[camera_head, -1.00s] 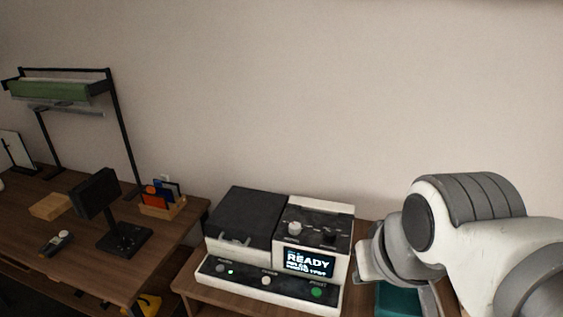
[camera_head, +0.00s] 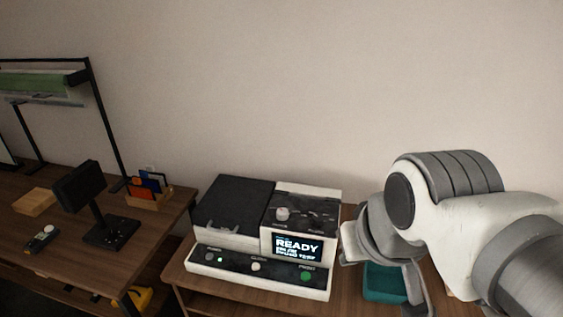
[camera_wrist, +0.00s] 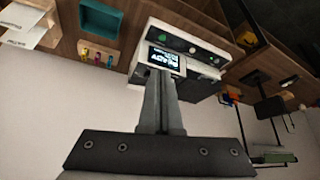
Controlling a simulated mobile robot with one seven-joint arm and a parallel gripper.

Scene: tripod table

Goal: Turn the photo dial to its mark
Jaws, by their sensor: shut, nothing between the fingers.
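The machine (camera_head: 215,244) is a white and black unit with a lit screen (camera_head: 297,247) reading READY. A light round knob (camera_head: 282,213) stands on its top right panel, with dark controls beside it. Which one is the photo dial I cannot read. In the wrist view the machine (camera_wrist: 205,46) appears upside down, and my gripper (camera_wrist: 159,73) points at its screen side. The fingers are shut and empty, and they hide much of the top panel, including the knob. Contact cannot be judged. In the head view my arm is right of the machine and the fingertips are not clear.
A teal tray (camera_head: 385,284) lies right of the machine, under my arm. A desk at left holds a dark monitor stand (camera_head: 105,228), a wooden block (camera_head: 35,201) and an organizer (camera_head: 148,199). The wall behind is bare.

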